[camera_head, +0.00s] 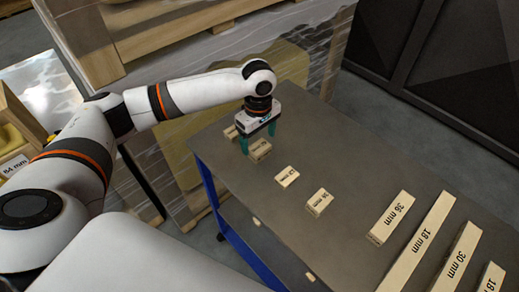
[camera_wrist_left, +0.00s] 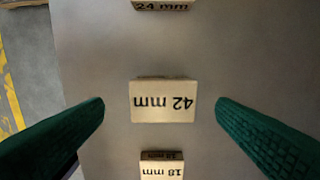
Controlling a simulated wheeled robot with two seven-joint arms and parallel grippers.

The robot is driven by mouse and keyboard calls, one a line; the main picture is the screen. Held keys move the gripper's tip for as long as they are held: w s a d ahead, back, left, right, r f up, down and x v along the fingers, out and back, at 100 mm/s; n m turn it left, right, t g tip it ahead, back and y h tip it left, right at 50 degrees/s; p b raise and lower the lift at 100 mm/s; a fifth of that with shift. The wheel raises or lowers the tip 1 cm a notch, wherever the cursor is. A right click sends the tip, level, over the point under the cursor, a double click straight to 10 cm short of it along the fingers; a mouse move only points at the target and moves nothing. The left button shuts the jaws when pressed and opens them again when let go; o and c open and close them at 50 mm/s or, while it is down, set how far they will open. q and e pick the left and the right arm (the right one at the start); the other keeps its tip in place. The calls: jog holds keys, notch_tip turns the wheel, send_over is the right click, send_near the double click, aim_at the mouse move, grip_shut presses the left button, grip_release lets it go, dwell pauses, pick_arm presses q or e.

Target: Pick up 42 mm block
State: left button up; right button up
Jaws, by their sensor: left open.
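The 42 mm block (camera_wrist_left: 163,101) is a small pale wooden block with a dark printed label, which reads upside down in the left wrist view. In the head view the block (camera_head: 261,151) lies near the far end of the grey tabletop. My left gripper (camera_head: 259,145) points down over it, its green fingers open. In the left wrist view one finger is on each side of the block, with a gap at both sides. The left gripper holds nothing. My right gripper is not in view.
A block marked 24 mm (camera_wrist_left: 162,5) and one marked 18 mm (camera_wrist_left: 162,166) lie on either side in line with it. Longer blocks, including a 36 mm one (camera_head: 391,217), lie farther right on the table (camera_head: 350,150). A dark cabinet (camera_head: 450,70) stands behind.

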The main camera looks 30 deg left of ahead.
aim_at(259, 147)
pick_arm(q)
notch_tip(259, 147, down, 5)
jog(key=shift+w+r, duration=0.1)
jog(key=shift+r, duration=0.05)
jog(key=c, duration=1.1)
